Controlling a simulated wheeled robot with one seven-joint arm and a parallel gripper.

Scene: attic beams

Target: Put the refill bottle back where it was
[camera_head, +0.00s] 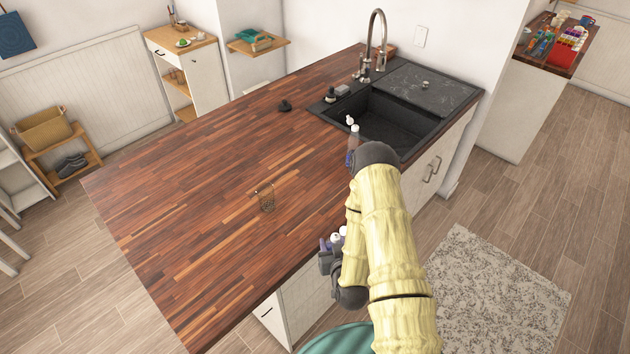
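My gripper (328,256) is low at the counter's front edge, beside my pale yellow arm. A small bottle with white on top and purple parts (337,239) is at its fingers and looks held; I take it for the refill bottle. My arm and gripper hide most of it. A clear dispenser with a white top and purple liquid low inside (353,142) stands upright by the sink's near edge, its lower part partly behind my arm.
The wooden counter (200,180) is mostly clear. A small glass (267,197) stands near its middle, and a small dark object (285,105) lies farther back. The black sink (385,120) and tap (377,40) are at the back right.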

